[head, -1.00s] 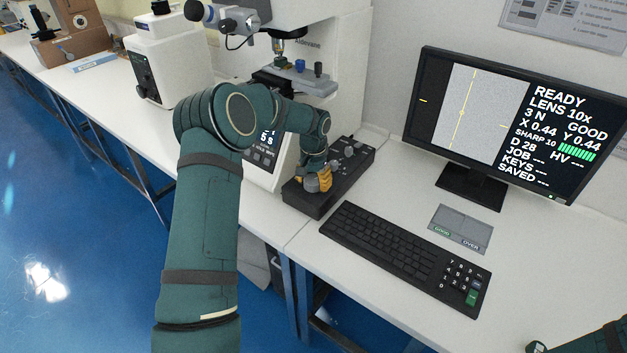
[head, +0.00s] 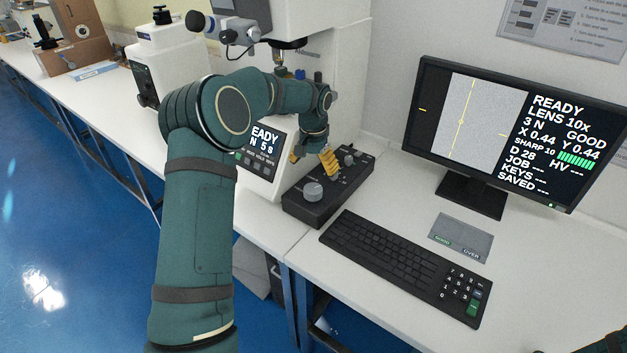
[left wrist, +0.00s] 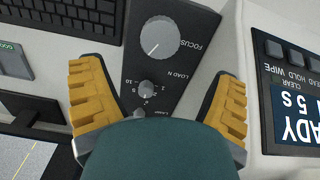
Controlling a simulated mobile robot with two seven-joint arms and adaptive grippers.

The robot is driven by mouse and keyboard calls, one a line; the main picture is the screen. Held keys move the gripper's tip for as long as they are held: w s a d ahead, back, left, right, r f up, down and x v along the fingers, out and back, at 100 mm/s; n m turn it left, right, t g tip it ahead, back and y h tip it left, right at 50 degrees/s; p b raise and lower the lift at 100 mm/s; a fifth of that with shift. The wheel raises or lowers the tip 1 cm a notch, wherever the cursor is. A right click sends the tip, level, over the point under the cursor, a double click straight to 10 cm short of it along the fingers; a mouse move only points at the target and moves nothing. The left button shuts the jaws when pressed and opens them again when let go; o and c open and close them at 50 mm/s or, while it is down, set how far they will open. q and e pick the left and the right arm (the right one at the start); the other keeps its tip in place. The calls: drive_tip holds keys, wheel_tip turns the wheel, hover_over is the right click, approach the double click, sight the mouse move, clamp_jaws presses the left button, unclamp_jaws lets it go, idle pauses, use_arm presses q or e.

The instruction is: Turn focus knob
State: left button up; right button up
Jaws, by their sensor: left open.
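The focus knob (head: 313,191) is a round grey knob at the near end of the black control box (head: 296,208). In the left wrist view the focus knob (left wrist: 160,37) has a white line on its top and the word FOCUS beside it. My left gripper (head: 314,162) has yellow-padded fingers and hovers above the far part of the box, apart from the knob. In the left wrist view the left gripper (left wrist: 158,80) is open with nothing between its fingers, and the knob lies beyond the fingertips. Only a sliver of my right arm shows at the lower right.
A smaller load knob (left wrist: 146,88) sits beside the focus knob. The white tester (head: 345,75) stands behind the box. A keyboard (head: 390,255), a small grey pad (head: 461,232) and a monitor (head: 500,130) stand to the right.

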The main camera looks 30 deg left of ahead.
use_arm(q)
drive_tip(key=shift+r, duration=1.65)
